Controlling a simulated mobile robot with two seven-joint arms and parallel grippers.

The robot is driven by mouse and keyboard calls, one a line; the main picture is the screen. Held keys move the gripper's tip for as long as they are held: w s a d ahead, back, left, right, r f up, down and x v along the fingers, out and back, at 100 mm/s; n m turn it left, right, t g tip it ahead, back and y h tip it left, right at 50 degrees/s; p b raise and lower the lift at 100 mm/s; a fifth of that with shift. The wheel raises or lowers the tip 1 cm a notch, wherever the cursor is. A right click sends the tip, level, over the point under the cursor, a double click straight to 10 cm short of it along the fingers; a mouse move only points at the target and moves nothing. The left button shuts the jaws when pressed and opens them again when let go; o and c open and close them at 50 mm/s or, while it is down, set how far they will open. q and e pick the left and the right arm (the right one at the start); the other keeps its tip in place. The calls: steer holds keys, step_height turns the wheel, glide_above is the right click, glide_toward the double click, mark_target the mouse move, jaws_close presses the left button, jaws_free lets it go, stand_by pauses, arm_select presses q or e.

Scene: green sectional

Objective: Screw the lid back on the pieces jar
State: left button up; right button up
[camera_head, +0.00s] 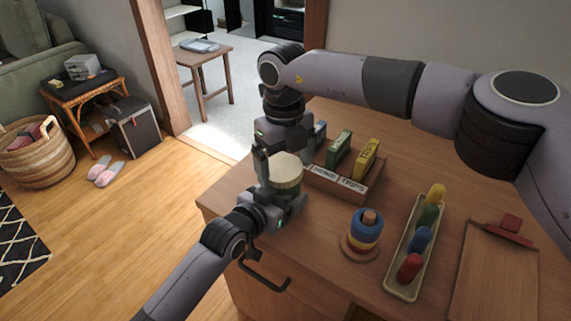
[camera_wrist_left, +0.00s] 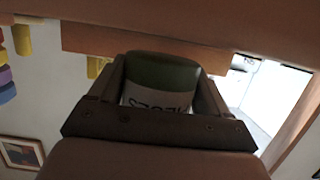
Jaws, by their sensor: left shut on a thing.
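The pieces jar (camera_wrist_left: 158,98) is held in my left gripper (camera_wrist_left: 158,100), which is shut around it. Its label and green part show between the fingers in the left wrist view, with the lettering upside down. In the head view my left gripper (camera_head: 280,203) holds the jar over the cabinet top's front left edge. A round cream lid (camera_head: 286,166) shows at the jar's top; whether it is seated on the threads cannot be told. My right gripper (camera_head: 281,160) points down at the lid, its fingers beside it. Whether they touch or grip the lid is unclear.
A wooden box with labels (camera_head: 338,188) holding green and yellow blocks stands just right of the grippers. A ring stacker (camera_head: 364,232), a tray of colored pegs (camera_head: 398,283) and a clipboard (camera_head: 492,275) lie further right. Bare wood (camera_head: 315,235) shows before the box.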

steer(key=shift+a+r, duration=0.1)
steer(key=c, duration=0.4)
steer(key=shift+c, duration=0.3)
steer(key=shift+a+r, duration=0.1)
steer(key=shift+r, duration=0.05)
steer(key=shift+r, duration=0.55)
steer(key=c, duration=0.7)
step_height(320, 180, up, 2)
steer(key=shift+r, duration=0.1)
steer(key=shift+c, duration=1.2)
steer(key=shift+r, duration=0.25)
